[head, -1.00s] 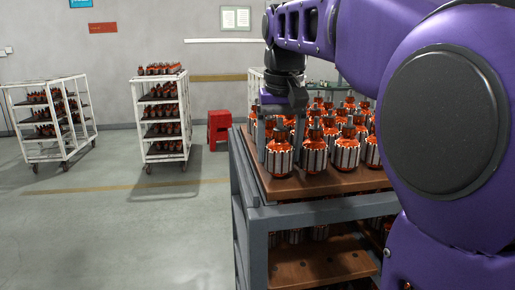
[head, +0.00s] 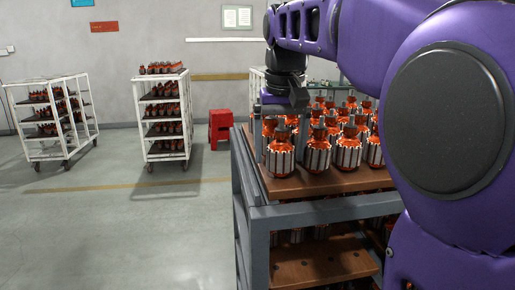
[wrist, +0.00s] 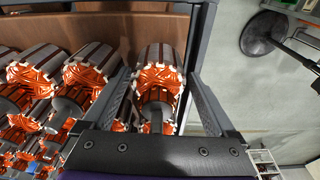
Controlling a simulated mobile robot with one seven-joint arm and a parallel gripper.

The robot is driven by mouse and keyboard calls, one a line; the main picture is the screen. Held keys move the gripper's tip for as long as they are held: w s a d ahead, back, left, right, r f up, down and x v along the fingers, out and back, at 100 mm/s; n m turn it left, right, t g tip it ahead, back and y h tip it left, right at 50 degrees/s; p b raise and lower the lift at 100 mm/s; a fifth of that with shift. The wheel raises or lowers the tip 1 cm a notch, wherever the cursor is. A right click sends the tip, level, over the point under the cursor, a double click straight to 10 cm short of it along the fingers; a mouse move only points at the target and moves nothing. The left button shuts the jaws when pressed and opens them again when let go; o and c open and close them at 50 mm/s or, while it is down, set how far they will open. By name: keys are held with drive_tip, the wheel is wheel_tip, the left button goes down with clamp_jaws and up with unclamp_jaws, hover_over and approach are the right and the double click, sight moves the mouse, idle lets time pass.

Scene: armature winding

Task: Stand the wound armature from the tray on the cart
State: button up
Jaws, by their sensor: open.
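A wound armature (head: 281,158), with a steel core and orange windings, stands upright at the near left corner of the brown wooden board (head: 300,187) on top of the grey cart (head: 330,212). In the wrist view the same armature (wrist: 158,78) lies between the two fingers of my gripper (wrist: 165,90). My gripper is open, with a finger on either side of the armature. A gap shows on the right side; on the left I cannot tell whether the finger touches. In the head view my gripper (head: 283,130) is partly hidden among the armatures. I cannot make out the tray.
Several more armatures (head: 318,155) stand close together to the right and behind. A lower cart shelf (head: 320,268) shows below. Two white trolleys (head: 165,115) (head: 50,120) with armatures and a red step stool (head: 220,128) stand farther back. Floor to the left is clear.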

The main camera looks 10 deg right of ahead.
drive_tip(key=shift+d+f, duration=0.1)
drive_tip(key=shift+d, duration=0.05)
wheel_tip(320, 180, up, 17)
drive_tip(key=s+p, duration=0.2)
drive_tip(key=p, duration=0.2)
drive_tip(key=shift+s+a+r, duration=0.2)
drive_tip(key=shift+s, duration=0.1)
drive_tip(key=shift+f, duration=0.1)
